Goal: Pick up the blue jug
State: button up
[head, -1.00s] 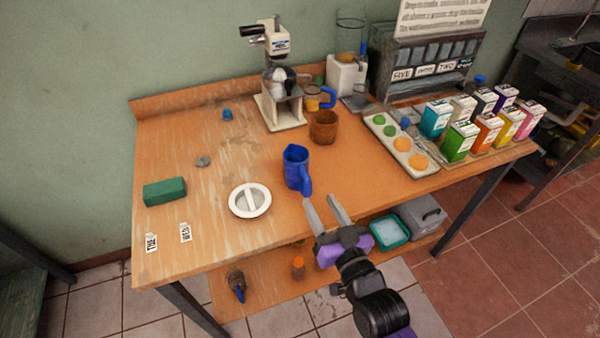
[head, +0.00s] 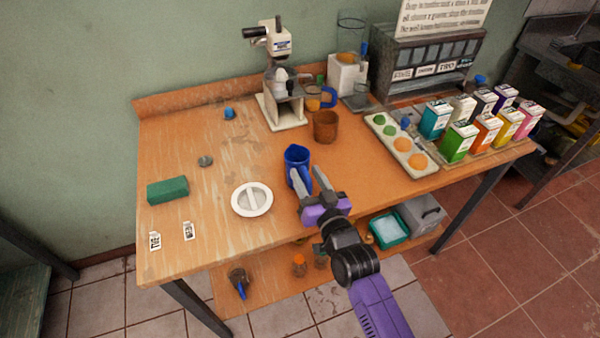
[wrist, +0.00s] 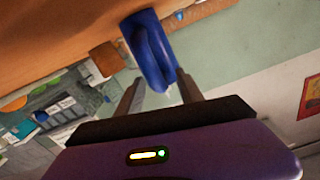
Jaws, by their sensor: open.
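A white round dish (head: 252,199) lies left of the jug. A brown pot (head: 326,126) stands behind it to the right, near the juicer (head: 283,85). A tray of fruit (head: 402,146) and several cartons (head: 459,141) are at the right.

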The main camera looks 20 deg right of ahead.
grip_shut()
jog(key=shift+r, duration=0.1)
